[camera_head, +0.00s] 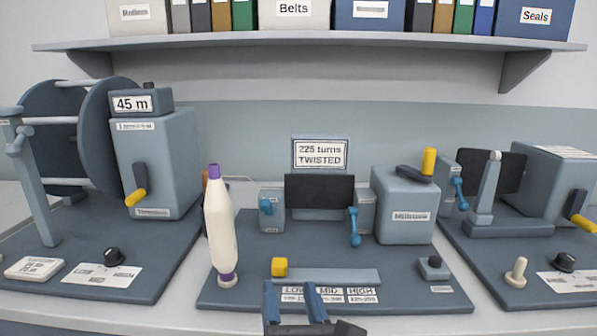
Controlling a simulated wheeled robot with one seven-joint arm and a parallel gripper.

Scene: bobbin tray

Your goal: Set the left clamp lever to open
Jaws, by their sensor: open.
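The left clamp (271,222) is a grey block at the left of the middle station, beside a dark panel. Its blue lever (266,206) sits on the upper front and looks short from here, so its exact angle is hard to tell. The right clamp (367,208) has a similar blue lever (355,230) that hangs down. My gripper (290,288) is at the bottom middle, open and empty, its two blue fingers in front of the station's label strip. It is below and nearer than the left clamp lever, and apart from it.
A white bobbin with purple ends (220,230) stands upright just left of the left clamp. A yellow knob (279,267) on a slider bar lies between my gripper and the clamp. A grey box with a yellow-handled crank (405,210) stands right. A shelf (310,42) runs overhead.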

